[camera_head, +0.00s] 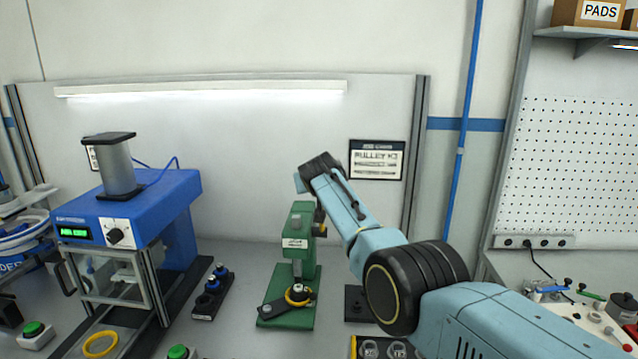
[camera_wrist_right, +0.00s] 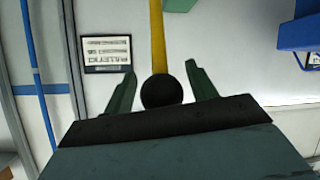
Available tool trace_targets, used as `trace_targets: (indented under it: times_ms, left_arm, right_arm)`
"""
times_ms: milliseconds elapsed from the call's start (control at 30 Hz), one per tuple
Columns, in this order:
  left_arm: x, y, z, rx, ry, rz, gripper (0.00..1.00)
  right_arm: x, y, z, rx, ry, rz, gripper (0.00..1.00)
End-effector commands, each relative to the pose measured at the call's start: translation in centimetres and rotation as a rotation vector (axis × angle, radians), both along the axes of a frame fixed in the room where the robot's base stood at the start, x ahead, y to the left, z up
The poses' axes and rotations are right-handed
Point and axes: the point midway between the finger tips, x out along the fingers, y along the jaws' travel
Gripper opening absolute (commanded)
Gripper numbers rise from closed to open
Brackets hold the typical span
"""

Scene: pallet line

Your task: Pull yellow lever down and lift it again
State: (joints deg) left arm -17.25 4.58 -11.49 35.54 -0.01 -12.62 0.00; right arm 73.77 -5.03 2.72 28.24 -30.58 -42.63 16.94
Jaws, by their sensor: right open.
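The yellow lever (camera_wrist_right: 157,40) shows in the right wrist view as a straight bar running up from a black ball knob (camera_wrist_right: 162,91). My right gripper (camera_wrist_right: 160,72) is open, with one finger on each side of the knob and a gap visible on both sides. In the head view my right arm reaches to the top of the green press (camera_head: 303,222); its wrist end (camera_head: 320,168) hides the lever there, and the fingers are hardly visible. My left gripper is in neither view.
A blue machine (camera_head: 130,205) with a green display stands left of the press. A small black rack (camera_head: 210,292) with blue-topped parts sits between them. A yellow ring part (camera_head: 298,296) sits on the press base. A sign (camera_head: 377,160) hangs on the back panel.

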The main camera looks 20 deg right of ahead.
Motion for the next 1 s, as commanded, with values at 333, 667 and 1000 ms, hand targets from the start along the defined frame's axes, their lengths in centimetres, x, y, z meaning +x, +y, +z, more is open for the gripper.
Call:
trace_targets:
  times_ms: [333, 667, 1000]
  left_arm:
    - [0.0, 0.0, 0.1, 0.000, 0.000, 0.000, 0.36]
    - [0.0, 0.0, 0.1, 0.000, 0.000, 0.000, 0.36]
    - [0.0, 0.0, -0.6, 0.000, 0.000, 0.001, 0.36]
  right_arm:
    - [-0.6, 0.4, 0.1, 0.001, 0.003, -0.001, 0.57]
    - [-2.7, 0.9, 1.1, 0.002, 0.002, 0.001, 0.57]
    - [-6.1, 1.9, 2.9, 0.000, 0.000, 0.001, 0.57]
